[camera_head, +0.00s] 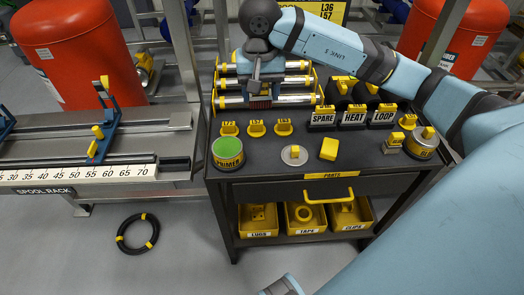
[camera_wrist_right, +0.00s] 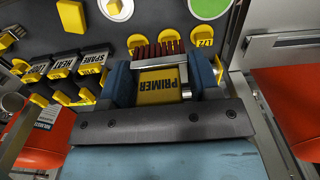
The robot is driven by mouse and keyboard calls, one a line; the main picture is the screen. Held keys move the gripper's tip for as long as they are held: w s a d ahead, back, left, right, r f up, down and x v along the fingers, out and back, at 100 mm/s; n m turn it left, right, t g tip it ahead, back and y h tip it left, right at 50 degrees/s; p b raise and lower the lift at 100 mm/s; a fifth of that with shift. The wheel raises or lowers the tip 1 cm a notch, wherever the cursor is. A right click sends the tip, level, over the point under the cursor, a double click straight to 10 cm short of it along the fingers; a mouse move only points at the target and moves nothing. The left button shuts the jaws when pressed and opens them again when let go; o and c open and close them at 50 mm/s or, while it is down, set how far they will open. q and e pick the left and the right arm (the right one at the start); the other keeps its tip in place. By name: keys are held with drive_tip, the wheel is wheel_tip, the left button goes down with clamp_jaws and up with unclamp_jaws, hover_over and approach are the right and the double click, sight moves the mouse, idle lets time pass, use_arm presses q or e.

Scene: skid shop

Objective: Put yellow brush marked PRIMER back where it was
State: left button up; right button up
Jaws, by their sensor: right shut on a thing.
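The yellow brush marked PRIMER (camera_wrist_right: 160,90) lies between the two blue fingers of my right gripper (camera_wrist_right: 162,78) in the right wrist view. Its red-brown bristles point to the top of that view, away from the palm. In the head view my right gripper (camera_head: 262,90) is at the back left of the cart, in front of the yellow rack, and mostly hides the brush. A round pot marked PRIMER with a green top (camera_head: 228,149) stands at the cart's front left corner. Its green top also shows in the right wrist view (camera_wrist_right: 208,7). My left gripper is not in view.
The yellow rack with silver tubes (camera_head: 298,82) is behind the gripper. Small yellow tags (camera_head: 256,128) lie in front. SPARE, HEAT and LOOP blocks (camera_head: 353,117) stand to the right. A silver disc (camera_head: 294,155) and yellow block (camera_head: 328,148) sit near the cart's front.

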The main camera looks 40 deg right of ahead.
drive_tip(key=shift+d, duration=0.15)
drive_tip(key=shift+f, duration=0.1)
wheel_tip(320, 180, down, 14)
drive_tip(key=shift+s+r+b, duration=0.1)
drive_tip(key=shift+b, duration=0.4)
drive_tip(key=shift+f, duration=2.65)
drive_tip(key=shift+f+b, duration=0.15)
drive_tip(key=shift+b, duration=0.2)
drive_tip(key=o, duration=0.5)
drive_tip(key=shift+o, duration=0.6)
